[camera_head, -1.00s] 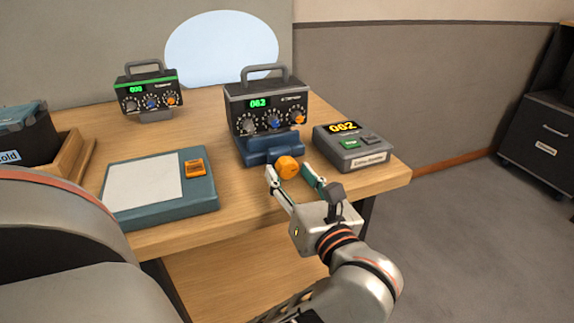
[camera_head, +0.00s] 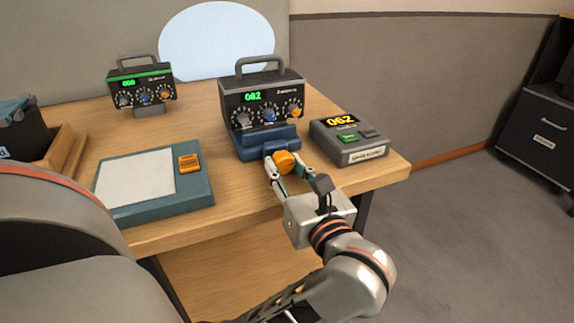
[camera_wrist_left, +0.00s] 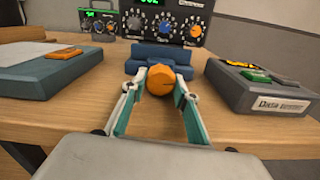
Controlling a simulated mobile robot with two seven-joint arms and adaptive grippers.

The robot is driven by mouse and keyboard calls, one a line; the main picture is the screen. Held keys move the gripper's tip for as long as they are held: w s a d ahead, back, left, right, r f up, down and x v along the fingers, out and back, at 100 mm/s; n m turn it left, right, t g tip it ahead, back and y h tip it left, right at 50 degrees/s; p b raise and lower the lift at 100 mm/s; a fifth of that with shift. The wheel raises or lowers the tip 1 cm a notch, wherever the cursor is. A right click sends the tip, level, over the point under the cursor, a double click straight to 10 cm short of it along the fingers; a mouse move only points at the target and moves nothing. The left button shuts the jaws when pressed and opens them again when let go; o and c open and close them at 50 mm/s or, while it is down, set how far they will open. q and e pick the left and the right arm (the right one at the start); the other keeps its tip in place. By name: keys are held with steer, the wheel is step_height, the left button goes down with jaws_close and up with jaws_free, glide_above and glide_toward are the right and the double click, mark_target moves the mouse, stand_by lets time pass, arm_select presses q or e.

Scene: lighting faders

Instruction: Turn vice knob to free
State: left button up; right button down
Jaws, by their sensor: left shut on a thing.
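The orange vice knob (camera_head: 285,161) sticks out from the front of the blue vice (camera_head: 262,144) near the table's front edge. My left gripper (camera_head: 284,166) is shut on the knob, with one finger on each side of it. The knob also shows in the left wrist view (camera_wrist_left: 160,80), between the two fingers. A dark box with a handle, a green display and several knobs (camera_head: 250,86) sits upright in the vice. The vice's jaws are partly hidden under the box. My right gripper is not in view.
A grey unit with a yellow display (camera_head: 358,157) stands close to the right of my gripper. A teal board with a white sheet (camera_head: 200,195) lies left. A second dark box (camera_head: 128,80) stands behind left. A wooden tray (camera_head: 65,150) is at the far left.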

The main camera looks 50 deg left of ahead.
arm_select(q)
steer(key=shift+f+n, duration=0.25)
steer(key=shift+n, duration=0.25)
steer(key=shift+n+b, duration=0.4)
steer(key=shift+n, duration=0.1)
steer(key=shift+r+n, duration=0.15)
steer(key=shift+n, duration=0.45)
steer(key=shift+r, duration=0.1)
steer(key=o, duration=1.1)
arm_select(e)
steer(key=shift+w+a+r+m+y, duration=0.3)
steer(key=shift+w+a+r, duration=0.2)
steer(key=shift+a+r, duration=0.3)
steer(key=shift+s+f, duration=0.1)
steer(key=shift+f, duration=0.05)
arm_select(q)
step_height(320, 180, up, 10)
